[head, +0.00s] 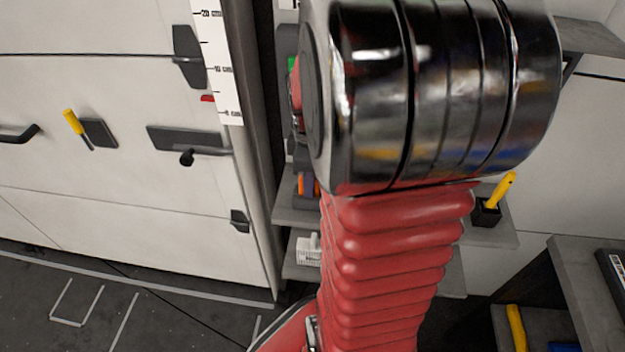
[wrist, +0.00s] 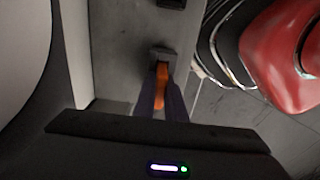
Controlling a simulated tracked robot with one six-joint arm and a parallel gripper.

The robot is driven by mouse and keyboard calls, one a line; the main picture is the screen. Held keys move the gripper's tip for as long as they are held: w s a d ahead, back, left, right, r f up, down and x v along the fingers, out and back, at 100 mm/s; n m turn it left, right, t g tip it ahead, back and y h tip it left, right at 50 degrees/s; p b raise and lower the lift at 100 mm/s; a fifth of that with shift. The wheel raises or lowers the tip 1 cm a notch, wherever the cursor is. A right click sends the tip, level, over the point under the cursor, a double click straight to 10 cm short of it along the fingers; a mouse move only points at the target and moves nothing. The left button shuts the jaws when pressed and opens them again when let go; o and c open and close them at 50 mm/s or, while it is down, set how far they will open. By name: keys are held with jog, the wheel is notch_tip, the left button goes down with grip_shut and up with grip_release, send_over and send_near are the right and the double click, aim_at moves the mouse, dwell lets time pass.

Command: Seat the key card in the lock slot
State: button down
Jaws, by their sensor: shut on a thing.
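In the wrist view, my gripper (wrist: 161,90) has its two dark fingers shut on an orange thing (wrist: 160,86). I cannot tell whether it is the key card. Its far end meets a small dark grey block (wrist: 160,58) on a grey shelf; I cannot tell whether it is in the block or just above it. In the head view, a bit of orange (head: 307,184) shows between dark strips left of my arm, over the shelves; most of my gripper is hidden. I cannot pick out a key card or a lock slot for certain.
A white panelled vehicle side (head: 100,220) with dark handles fills the left. A yellow-handled tool (head: 73,121) sits beside a dark plate (head: 98,132) on it. Grey shelves (head: 497,236) carry a black cup (head: 485,212) with a yellow-handled thing. A white basket (head: 307,251) stands lower.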

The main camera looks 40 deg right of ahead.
jog(key=c, duration=1.8)
grip_release()
jog(key=shift+f, duration=0.1)
notch_tip(320, 180, up, 12)
jog(key=shift+r, duration=0.15)
